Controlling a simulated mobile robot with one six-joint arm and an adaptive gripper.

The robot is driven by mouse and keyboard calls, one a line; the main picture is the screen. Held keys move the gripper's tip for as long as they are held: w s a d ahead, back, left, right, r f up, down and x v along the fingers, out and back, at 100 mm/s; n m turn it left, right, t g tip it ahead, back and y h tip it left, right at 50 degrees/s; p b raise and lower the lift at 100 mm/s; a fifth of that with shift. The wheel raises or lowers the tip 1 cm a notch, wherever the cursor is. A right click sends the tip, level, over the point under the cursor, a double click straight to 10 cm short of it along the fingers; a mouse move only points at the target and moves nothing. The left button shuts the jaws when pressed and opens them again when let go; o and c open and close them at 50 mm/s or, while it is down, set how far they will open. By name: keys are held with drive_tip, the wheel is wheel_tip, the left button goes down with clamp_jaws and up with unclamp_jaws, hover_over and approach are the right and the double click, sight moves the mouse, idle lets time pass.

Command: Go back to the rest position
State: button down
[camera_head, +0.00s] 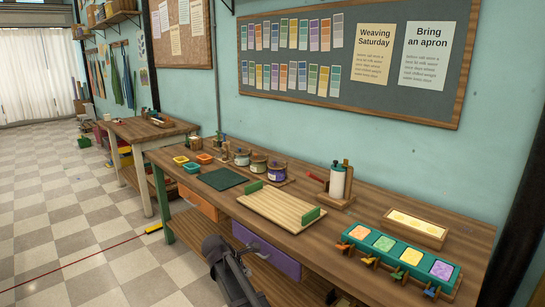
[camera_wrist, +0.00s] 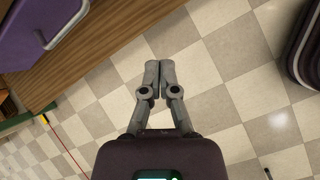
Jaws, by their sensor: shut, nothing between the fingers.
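My gripper (camera_wrist: 159,68) is in the middle of the wrist view, its two grey fingers together with nothing between them. It is over the checkered floor, just off the front edge of the workbench. In the head view, dark parts of my arm show in front of the bench at the bottom. My fingertips cannot be made out there.
The checkered floor (camera_head: 60,220) at left is mostly clear.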

drive_tip(key=s+d+f+m+g+y, duration=0.2)
drive_tip(key=s+d+m+y, duration=0.1)
drive_tip(key=s+d+m, duration=0.85)
drive_tip(key=s+d+f+m+g+y, duration=0.1)
drive_tip(key=s+d+m+g+y, duration=0.15)
drive_tip(key=s+d+m, duration=0.9)
wheel_tip(320, 180, up, 17)
drive_tip(key=w+d+n+p, duration=0.2)
drive_tip(key=p, duration=1.5)
drive_tip(key=shift+w+d, duration=0.25)
drive_tip(key=shift+w, duration=0.15)
drive_tip(key=shift+t, duration=0.25)
